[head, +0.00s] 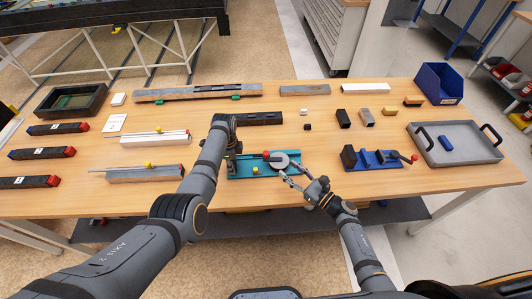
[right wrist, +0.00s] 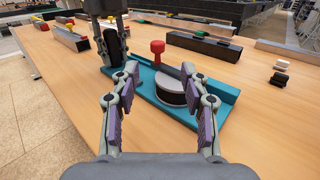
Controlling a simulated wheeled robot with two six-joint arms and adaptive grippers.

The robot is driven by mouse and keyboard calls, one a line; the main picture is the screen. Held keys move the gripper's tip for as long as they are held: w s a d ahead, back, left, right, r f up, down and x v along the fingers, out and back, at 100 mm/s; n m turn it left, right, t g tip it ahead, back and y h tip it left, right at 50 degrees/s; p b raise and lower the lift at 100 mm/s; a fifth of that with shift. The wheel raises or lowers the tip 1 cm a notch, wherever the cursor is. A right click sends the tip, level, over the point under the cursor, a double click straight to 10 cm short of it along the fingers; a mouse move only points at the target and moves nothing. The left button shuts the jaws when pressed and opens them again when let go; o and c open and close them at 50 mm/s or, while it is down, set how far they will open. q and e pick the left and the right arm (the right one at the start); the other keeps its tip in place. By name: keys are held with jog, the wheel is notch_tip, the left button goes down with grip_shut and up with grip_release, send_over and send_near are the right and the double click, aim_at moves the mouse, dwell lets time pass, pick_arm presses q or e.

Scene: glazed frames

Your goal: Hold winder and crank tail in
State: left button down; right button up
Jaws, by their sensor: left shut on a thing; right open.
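The winder is a teal base (head: 264,171) near the table's front middle, with a grey round drum (head: 281,160) and a red crank knob (head: 266,154). The right wrist view shows the drum (right wrist: 171,90) and upright red knob (right wrist: 157,47) close up. I cannot make out a tail.
A blue fixture (head: 375,160) with a red-tipped handle stands to the right, beside a grey tray (head: 452,147). Grey rails (head: 145,174) lie to the left. A dark bar (head: 258,118) lies behind the winder. Bare table lies between the winder and blue fixture.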

aim_at(266, 152)
jog(key=shift+s+a, duration=0.1)
jog(key=shift+a, duration=0.05)
jog(key=x, duration=1.2)
jog(key=shift+f, duration=0.2)
grip_shut()
